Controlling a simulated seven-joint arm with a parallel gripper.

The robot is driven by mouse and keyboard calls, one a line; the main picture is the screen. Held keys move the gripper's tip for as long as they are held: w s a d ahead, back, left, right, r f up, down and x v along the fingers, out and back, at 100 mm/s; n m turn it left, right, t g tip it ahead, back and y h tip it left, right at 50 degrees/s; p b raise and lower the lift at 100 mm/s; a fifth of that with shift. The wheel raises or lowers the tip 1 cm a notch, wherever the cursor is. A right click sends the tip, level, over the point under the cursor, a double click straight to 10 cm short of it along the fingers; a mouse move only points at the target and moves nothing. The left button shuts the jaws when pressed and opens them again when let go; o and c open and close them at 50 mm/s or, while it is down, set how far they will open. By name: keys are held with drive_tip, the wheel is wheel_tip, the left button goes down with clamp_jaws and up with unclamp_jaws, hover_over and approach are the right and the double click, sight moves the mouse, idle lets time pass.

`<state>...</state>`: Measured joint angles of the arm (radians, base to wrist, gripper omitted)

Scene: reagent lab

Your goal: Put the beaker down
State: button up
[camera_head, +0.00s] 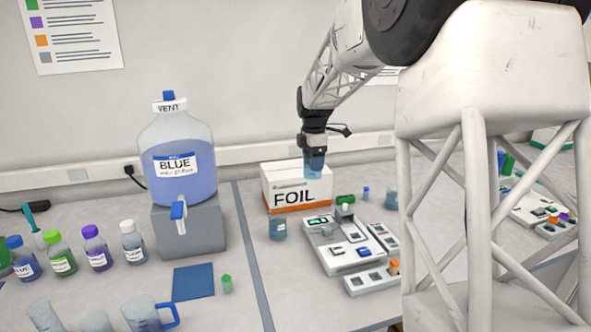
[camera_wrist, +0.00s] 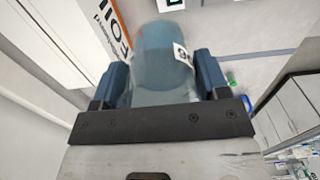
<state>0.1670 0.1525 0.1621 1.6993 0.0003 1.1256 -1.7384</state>
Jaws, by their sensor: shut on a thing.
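A bluish see-through beaker (camera_wrist: 160,62) with a small white label fills the middle of the wrist view. My gripper (camera_wrist: 166,80) is shut on it, one blue finger on each side. In the head view my gripper (camera_head: 315,152) points down and holds the beaker (camera_head: 314,165) in front of the upper part of the FOIL box. The beaker looks upright and above the bench there. The exact gap between beaker and box cannot be told.
The FOIL box (camera_head: 284,190) stands right by the held beaker. A small blue container (camera_head: 278,228) stands in front of it, and a grey device (camera_head: 345,245) to the right. A large BLUE carboy (camera_head: 178,150) and several bottles are at left. A blue mat (camera_head: 193,282) lies in front.

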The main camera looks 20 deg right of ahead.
drive_tip(key=shift+w, duration=0.1)
drive_tip(key=shift+w+d+f, duration=0.25)
drive_tip(key=shift+w+d, duration=0.2)
drive_tip(key=shift+w, duration=2.15)
drive_tip(key=shift+w+d+f, duration=0.2)
drive_tip(key=shift+w+d, duration=0.2)
drive_tip(key=shift+w, duration=2.15)
drive_tip(key=shift+w+d+f, duration=0.25)
drive_tip(key=shift+w+d, duration=0.2)
drive_tip(key=shift+w, duration=2.15)
drive_tip(key=shift+f, duration=0.15)
drive_tip(key=shift+f, duration=1.6)
drive_tip(key=shift+f, duration=0.15)
drive_tip(key=o, duration=1)
